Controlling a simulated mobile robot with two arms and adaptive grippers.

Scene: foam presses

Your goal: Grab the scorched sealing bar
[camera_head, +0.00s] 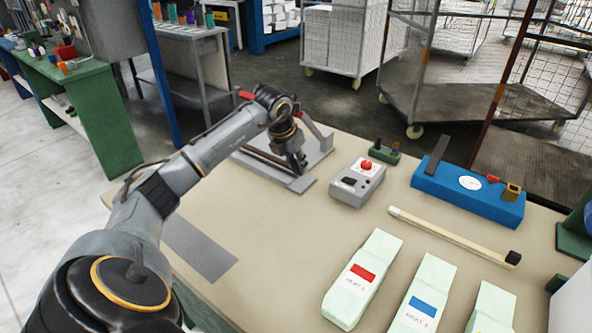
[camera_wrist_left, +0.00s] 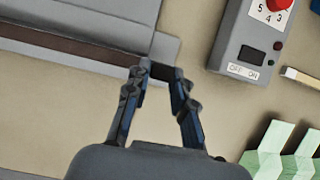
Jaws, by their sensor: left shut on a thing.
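The scorched sealing bar (camera_head: 262,158) is a long, dark brown strip lying along the grey press (camera_head: 312,135) at the back left of the table. In the left wrist view the bar (camera_wrist_left: 70,44) runs in from the left to my fingers. My left gripper (camera_head: 300,167) reaches down over the near right end of the bar. In the left wrist view its two fingertips (camera_wrist_left: 162,72) are shut on that end, one on each side. The fingers partly hide the end of the bar. I cannot tell whether the bar is lifted. My right gripper is not in view.
A grey control box (camera_head: 347,194) with a red button stands right of the press. Behind it is a small green holder (camera_head: 384,152). A blue base (camera_head: 455,190), a pale stick (camera_head: 455,236) and pale green packs (camera_head: 375,253) lie further right. A flat grey sheet (camera_head: 200,247) lies front left.

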